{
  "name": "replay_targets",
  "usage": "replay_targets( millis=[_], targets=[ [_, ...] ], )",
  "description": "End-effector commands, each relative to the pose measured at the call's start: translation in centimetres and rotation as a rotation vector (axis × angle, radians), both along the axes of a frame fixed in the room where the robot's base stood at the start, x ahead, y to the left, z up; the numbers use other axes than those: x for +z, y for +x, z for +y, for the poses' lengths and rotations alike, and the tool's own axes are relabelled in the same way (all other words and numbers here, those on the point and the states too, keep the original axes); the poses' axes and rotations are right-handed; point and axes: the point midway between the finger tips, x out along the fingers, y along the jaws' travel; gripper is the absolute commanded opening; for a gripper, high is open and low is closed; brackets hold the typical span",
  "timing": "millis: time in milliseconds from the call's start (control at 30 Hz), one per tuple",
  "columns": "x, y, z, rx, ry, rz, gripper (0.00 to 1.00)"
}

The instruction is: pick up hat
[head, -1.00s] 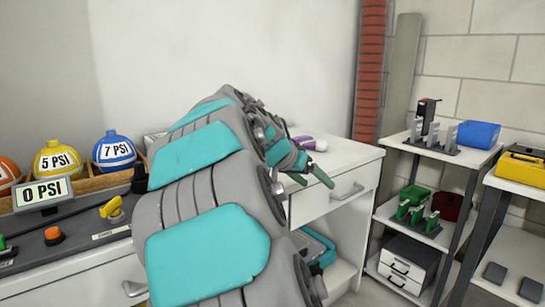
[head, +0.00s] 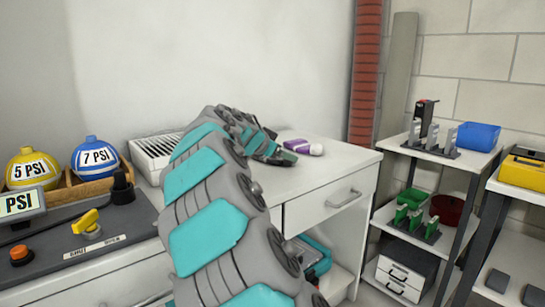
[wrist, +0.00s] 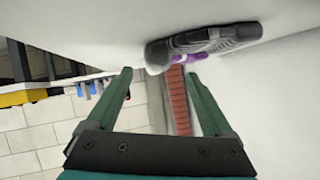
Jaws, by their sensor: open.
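No thing in view is plainly a hat. A purple and white object (head: 303,147) lies on the white counter; a purple and white part (wrist: 188,58) also shows in the wrist view. Beside it there is a dark grey ribbed object (wrist: 205,40), which I cannot name. My gripper (head: 284,158) is low over the counter, just left of the purple and white object. In the wrist view my gripper (wrist: 158,75) has its green fingers spread, with nothing held between them. My arm hides part of the counter.
The counter (head: 325,168) has a drawer front. A white vented box (head: 153,152) stands at its back left. Yellow (head: 32,168) and blue (head: 95,157) PSI balls sit in a wooden rack at left. A shelf at right holds a blue bin (head: 478,136) and a dark red round container (head: 447,210).

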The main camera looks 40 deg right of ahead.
Motion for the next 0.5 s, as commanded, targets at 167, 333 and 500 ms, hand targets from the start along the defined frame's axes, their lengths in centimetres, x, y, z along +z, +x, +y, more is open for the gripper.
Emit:
replay_targets(
  millis=[167, 333, 500],
  targets=[
    [-1.6, 0.5, -1.9, -0.003, 0.001, 0.004, 0.86],
    [-2.4, 1.1, -3.5, -0.003, 0.001, 0.003, 0.86],
    [-2.4, 1.1, -3.5, -0.001, 0.000, 0.002, 0.86]
  ],
)
